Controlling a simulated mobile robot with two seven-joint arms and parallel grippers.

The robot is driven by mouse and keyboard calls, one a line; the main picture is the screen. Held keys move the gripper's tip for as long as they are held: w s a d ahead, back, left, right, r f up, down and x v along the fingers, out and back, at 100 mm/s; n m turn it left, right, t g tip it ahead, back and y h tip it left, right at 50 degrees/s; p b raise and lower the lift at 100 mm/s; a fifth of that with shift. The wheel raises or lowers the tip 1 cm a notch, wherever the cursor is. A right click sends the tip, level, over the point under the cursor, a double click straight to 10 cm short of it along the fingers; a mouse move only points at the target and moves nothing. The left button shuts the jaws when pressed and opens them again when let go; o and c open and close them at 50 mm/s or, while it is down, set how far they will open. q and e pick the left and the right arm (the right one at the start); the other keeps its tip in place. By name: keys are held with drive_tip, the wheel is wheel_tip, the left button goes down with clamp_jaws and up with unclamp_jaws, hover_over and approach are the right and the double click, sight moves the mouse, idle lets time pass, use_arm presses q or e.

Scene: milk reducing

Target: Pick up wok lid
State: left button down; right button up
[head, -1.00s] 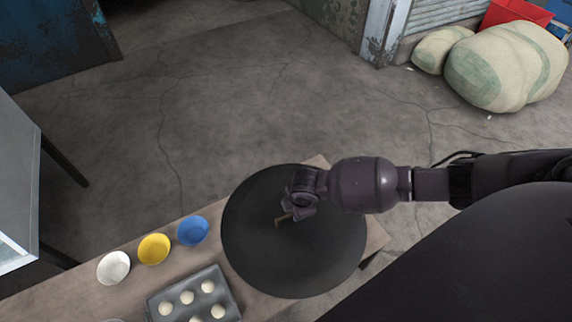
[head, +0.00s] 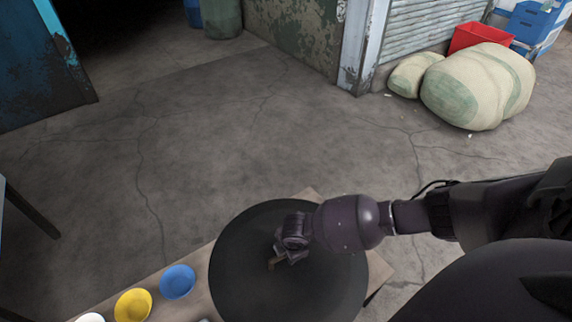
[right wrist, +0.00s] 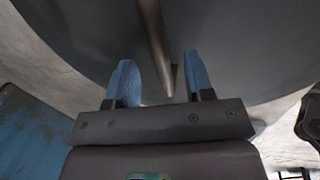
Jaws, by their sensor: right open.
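The wok lid (head: 245,285) is a large, round, dark disc near the bottom middle of the head view, on a wooden table. Its brown handle (head: 272,264) stands near its middle and is partly hidden by my right gripper (head: 281,257). In the right wrist view the lid (right wrist: 235,45) fills most of the top. There its handle (right wrist: 154,40) runs down to the gap between the two blue fingers of my right gripper (right wrist: 160,78). The fingers are open, with space on both sides of the handle. My left gripper is out of view.
A blue bowl (head: 177,282), a yellow bowl (head: 133,306) and a white bowl (head: 90,318) line the table (head: 222,243) left of the lid. The concrete floor (head: 210,150) beyond is clear. Stuffed sacks (head: 478,85) and a red crate (head: 480,37) are far right.

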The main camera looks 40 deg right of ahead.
wheel_tip(320, 180, down, 2)
drive_tip(key=shift+s+f+b, duration=0.15)
drive_tip(key=shift+f+b, duration=0.05)
drive_tip(key=shift+b, duration=0.1)
drive_tip(key=shift+f, duration=0.3)
drive_tip(key=shift+w, duration=0.3)
drive_tip(key=shift+r, duration=0.1)
clamp_jaws()
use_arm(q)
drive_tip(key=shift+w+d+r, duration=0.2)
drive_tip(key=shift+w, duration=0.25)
use_arm(e)
drive_tip(key=shift+w+r, duration=0.1)
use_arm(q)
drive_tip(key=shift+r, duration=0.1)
use_arm(e)
drive_tip(key=shift+r, duration=0.1)
